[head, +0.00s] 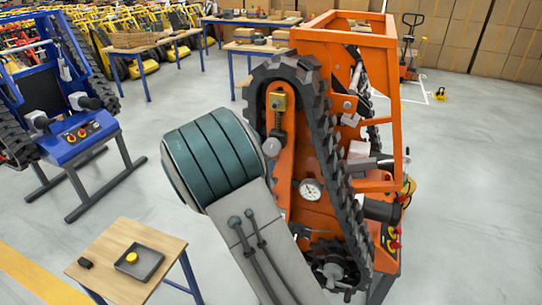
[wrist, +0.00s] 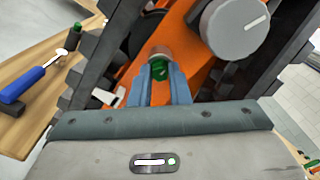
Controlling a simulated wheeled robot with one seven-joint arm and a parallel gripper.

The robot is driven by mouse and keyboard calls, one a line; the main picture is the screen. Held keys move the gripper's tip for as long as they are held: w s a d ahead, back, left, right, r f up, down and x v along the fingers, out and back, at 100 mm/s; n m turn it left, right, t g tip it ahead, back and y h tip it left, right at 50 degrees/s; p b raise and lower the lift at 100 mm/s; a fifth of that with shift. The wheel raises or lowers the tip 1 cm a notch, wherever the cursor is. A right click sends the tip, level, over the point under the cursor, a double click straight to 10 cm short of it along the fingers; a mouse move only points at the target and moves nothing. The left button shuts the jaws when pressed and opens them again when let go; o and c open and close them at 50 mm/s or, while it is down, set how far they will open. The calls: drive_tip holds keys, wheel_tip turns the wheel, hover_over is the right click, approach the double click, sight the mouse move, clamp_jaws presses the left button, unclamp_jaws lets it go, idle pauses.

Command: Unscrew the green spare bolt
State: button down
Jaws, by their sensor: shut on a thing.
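In the head view my teal and grey arm is in front of the carrier's lower left, and hides the gripper and the bolt.
A large grey round knob (wrist: 236,28) sits close above right of the fingers. Black track runs on both sides. A wooden table at left holds a blue-handled tool (wrist: 22,84). In the head view, a small table (head: 115,284) with a dark tray and a blue carrier (head: 75,150) stand left.

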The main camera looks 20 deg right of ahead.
drive_tip(key=n+p, duration=0.4)
drive_tip(key=shift+s+a+n+p, duration=0.15)
drive_tip(key=shift+n+p, duration=0.85)
drive_tip(key=shift+p, duration=0.4)
drive_tip(key=shift+s, duration=0.1)
drive_tip(key=shift+v, duration=1.8)
drive_tip(key=shift+a, duration=0.1)
